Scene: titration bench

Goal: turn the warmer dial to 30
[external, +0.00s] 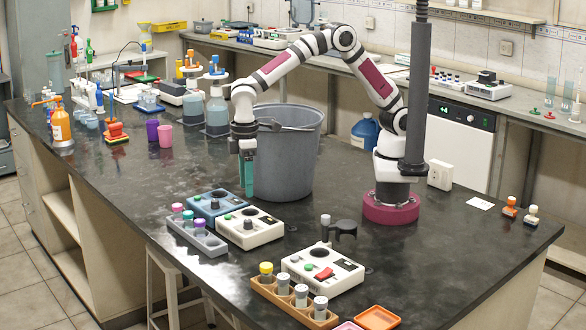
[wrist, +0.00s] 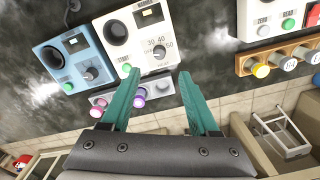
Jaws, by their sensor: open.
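The warmer is a white box (wrist: 122,62) with a dark round well and a dial (wrist: 158,52). Numbers including 30, 40, 50 and 60 are printed around the dial; its pointer is too small to read. In the external view the warmer (external: 268,236) stands near the bench's front edge, beside a blue box. My gripper (wrist: 160,74) has teal fingers that are apart and empty. In the wrist view the dial appears beyond and between the fingertips. In the external view my gripper (external: 247,183) points down, above and behind the boxes, not touching the dial.
The blue box (external: 197,203) sits close beside the warmer. A grey vial rack (external: 212,245) lies in front of them. A large grey bin (external: 290,155) stands right beside my gripper. Another white instrument (external: 340,274) and an orange-brown vial rack (external: 262,289) are to the right.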

